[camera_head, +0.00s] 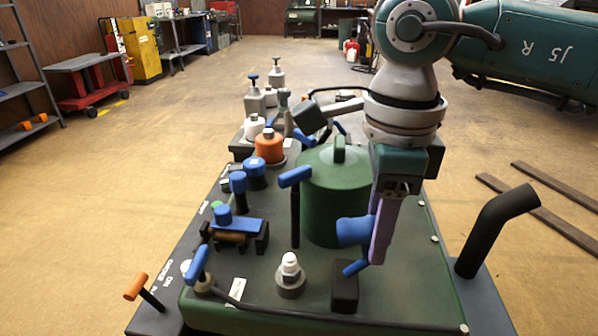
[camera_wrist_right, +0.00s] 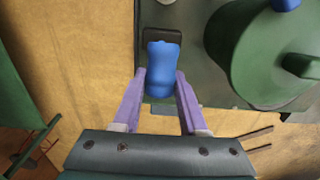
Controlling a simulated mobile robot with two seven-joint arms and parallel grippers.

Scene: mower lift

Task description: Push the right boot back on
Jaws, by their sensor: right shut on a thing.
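A blue boot (camera_head: 353,231) is in my right gripper (camera_head: 375,258), above the right part of the dark green machine deck (camera_head: 255,315). The right wrist view shows the boot (camera_wrist_right: 160,72) between the two purple fingers of the gripper (camera_wrist_right: 160,80); they are shut on it. A black block (camera_head: 345,294) with a small blue piece (camera_head: 355,268) stands just below. In the head view the near finger hides part of the boot. A white plug (camera_head: 290,264) stands upright on the deck, left of the block. My left gripper is in neither view.
A large green cylinder (camera_head: 325,190) stands close behind the boot. A bent black pipe (camera_head: 490,230) rises at the right. Several blue-topped parts, an orange cap (camera_head: 269,148) and a blue handle (camera_head: 197,262) crowd the left side. A dark cable (camera_head: 300,312) runs along the front.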

